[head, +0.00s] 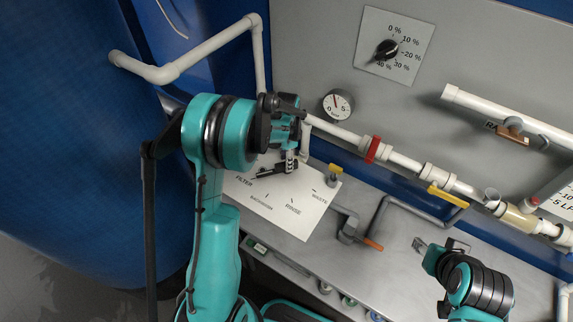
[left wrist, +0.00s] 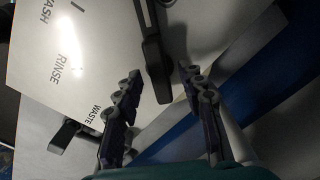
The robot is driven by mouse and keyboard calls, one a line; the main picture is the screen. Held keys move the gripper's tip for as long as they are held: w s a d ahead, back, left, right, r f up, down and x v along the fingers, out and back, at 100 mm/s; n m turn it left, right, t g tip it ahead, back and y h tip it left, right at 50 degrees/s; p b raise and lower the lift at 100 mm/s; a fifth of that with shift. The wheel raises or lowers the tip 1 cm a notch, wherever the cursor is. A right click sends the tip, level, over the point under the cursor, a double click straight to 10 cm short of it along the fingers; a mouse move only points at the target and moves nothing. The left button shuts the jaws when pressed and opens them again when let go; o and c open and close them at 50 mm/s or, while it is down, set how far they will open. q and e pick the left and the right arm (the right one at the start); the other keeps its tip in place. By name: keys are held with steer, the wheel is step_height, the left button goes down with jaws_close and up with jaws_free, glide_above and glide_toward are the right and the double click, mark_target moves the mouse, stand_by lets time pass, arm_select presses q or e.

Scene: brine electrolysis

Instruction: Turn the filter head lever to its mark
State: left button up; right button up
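The filter head lever (left wrist: 153,60) is a dark bar in the left wrist view, reaching down from the top edge. Its free end lies between the two fingers of my left gripper (left wrist: 160,82), with visible gaps on both sides. The fingers are spread. In the head view, my left gripper (head: 283,150) is over the white label plate (head: 292,218), which is marked filter, backwash, rinse and waste. The gripper and arm hide most of the lever there, so which mark it points to cannot be told. My right gripper (head: 438,258) is at the lower right, its fingers unclear.
A white pipe with a red fitting (head: 372,149) and a yellow-handled valve (head: 447,197) runs behind the bench. A small yellow handle (head: 335,170) stands by the plate's waste corner. A gauge (head: 338,105) and dial (head: 387,50) are on the wall. A blue tank (head: 70,150) fills the left.

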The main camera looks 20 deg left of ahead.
arm_select(q)
steer(key=shift+f, duration=1.15)
steer(key=shift+c, duration=0.3)
jaws_close()
steer(key=shift+m+b, duration=0.3)
steer(key=m+b, duration=0.1)
steer(key=m, duration=0.2)
steer(key=shift+m+b, duration=0.75)
steer(key=shift+m, duration=1.45)
